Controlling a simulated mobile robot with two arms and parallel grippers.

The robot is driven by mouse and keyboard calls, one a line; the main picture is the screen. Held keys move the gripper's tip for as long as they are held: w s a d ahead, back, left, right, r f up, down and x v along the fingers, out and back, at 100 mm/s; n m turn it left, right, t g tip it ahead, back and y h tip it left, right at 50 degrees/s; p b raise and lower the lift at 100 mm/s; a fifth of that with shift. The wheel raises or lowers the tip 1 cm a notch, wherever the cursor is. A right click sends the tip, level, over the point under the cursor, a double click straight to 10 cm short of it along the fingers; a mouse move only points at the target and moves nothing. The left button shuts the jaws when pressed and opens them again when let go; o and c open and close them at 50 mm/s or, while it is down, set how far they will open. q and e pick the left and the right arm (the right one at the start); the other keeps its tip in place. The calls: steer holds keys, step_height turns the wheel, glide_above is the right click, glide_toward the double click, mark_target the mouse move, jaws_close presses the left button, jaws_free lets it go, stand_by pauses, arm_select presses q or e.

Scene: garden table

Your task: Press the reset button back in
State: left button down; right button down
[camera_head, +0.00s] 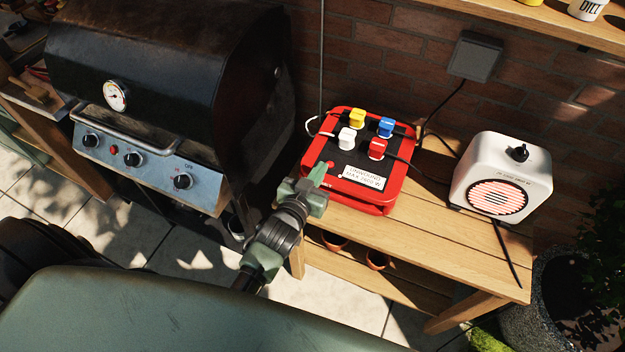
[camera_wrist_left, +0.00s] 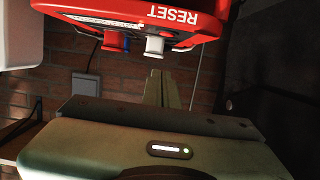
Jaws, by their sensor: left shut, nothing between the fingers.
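The red power box (camera_head: 375,204) with a dark top sits on the wooden table. A small red spot (camera_head: 330,164) on its top near the front left corner looks like the reset button; I cannot tell how far it stands out. My left gripper (camera_head: 318,178) is at the box's front left corner, shut and empty. Its fingertips (camera_wrist_left: 155,73) show together below the lettering. Contact cannot be told. My right gripper is not in view.
White (camera_head: 346,138), yellow (camera_head: 357,117), blue (camera_head: 386,127) and red (camera_head: 377,149) plugs stand on the box. A white heater (camera_head: 507,172) is to the right on the table (camera_head: 440,235). A black grill (camera_head: 165,75) stands close on the left. Cables run behind the box.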

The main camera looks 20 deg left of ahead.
arm_select(q)
steer(key=v, duration=0.4)
steer(key=shift+s+r, duration=0.15)
steer(key=shift+s, duration=0.05)
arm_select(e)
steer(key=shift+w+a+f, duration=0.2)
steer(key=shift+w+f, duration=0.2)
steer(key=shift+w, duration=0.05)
arm_select(q)
steer(key=shift+a, duration=0.1)
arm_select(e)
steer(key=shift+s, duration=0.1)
